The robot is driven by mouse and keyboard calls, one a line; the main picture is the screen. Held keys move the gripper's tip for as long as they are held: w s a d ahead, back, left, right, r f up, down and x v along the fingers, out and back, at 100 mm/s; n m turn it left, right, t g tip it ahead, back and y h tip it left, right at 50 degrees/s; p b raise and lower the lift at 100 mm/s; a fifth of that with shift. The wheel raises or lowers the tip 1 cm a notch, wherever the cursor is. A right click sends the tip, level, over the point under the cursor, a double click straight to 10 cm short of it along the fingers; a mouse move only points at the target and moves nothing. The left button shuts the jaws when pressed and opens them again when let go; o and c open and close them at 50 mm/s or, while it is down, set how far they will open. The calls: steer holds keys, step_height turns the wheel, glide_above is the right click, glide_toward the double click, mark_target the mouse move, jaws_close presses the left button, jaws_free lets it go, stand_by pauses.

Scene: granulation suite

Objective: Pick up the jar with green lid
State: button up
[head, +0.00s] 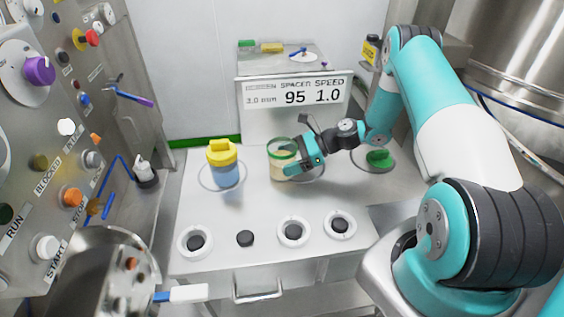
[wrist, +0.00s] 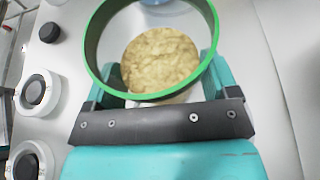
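The jar with a green rim (head: 283,158) stands or hangs over the worktop; I cannot tell whether its base touches. It is clear, with pale beige granules inside. Its base looks left of the ring mark beside it. My gripper (head: 292,166) reaches it from the right. In the wrist view the jar's green ring (wrist: 88,52) fills the top middle, with the granules showing through it. My gripper's teal fingers (wrist: 157,85) flank the jar, their tips hidden behind it. I cannot tell whether they press on it.
A blue jar with a yellow lid (head: 222,163) stands to the left. A green disc (head: 380,158) lies to the right. Several round white and black fittings (head: 293,232) line the front. A display box (head: 297,92) stands behind, and a control panel (head: 50,140) is at left.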

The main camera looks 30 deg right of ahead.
steer(key=c, duration=0.8)
steer(key=shift+r, duration=0.15)
step_height(320, 180, up, 20)
steer(key=shift+f+b, duration=0.1)
steer(key=shift+b, duration=0.65)
